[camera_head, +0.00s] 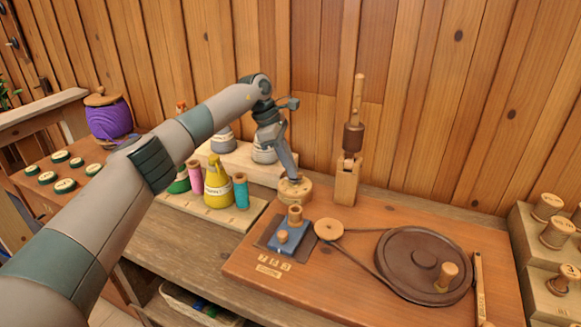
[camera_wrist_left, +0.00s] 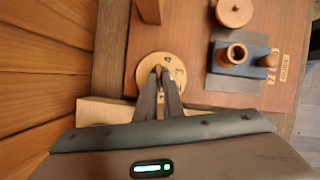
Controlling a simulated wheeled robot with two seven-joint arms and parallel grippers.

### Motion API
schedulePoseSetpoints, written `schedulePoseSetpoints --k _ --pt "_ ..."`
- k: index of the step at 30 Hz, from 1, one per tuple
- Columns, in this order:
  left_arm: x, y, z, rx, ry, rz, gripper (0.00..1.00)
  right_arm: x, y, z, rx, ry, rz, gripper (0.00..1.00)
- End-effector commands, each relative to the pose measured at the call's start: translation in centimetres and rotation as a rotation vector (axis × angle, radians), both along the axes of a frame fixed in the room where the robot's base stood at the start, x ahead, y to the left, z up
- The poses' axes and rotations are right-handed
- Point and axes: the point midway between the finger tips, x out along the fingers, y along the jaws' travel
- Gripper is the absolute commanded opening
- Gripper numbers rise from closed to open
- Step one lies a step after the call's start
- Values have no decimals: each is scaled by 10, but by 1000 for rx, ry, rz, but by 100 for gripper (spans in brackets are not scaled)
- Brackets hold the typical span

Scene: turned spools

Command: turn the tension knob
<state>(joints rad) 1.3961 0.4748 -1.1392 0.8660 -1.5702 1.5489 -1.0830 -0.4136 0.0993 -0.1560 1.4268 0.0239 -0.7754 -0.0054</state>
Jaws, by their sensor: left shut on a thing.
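The tension knob is a round light-wood dial (camera_head: 303,194) at the back left of the reddish wooden board. In the left wrist view the dial (camera_wrist_left: 143,71) shows dark numerals near its edge. My left gripper (camera_head: 293,176) reaches down onto it from above. In the left wrist view its two dark fingers (camera_wrist_left: 160,72) are close together over the middle of the dial, shut on the knob's central part, which they mostly hide. My right gripper is not in view.
On the board are a wooden post with a spindle (camera_head: 347,185), a blue block with a spool (camera_head: 286,238), a small pulley (camera_head: 329,230) and a large dark wheel (camera_head: 405,258). Bottles and thread spools (camera_head: 217,185) stand left. Wooden spools on steps (camera_head: 557,232) stand right.

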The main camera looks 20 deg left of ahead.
Motion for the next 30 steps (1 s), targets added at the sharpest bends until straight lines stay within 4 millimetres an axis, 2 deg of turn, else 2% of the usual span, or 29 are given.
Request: schedulePoseSetpoints --k 1,4,14,20,26,30 --pt "1 1 1 0 -3 0 0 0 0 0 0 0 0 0" --pt "1 1 1 0 -3 0 27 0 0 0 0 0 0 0" --pt "0 0 1 0 -1 0 27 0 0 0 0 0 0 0" --pt "0 4 9 0 -2 1 27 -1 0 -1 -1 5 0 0" --pt "-1 13 32 0 -4 2 27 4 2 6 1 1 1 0" --pt "-2 24 57 0 -5 3 27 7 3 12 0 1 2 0"
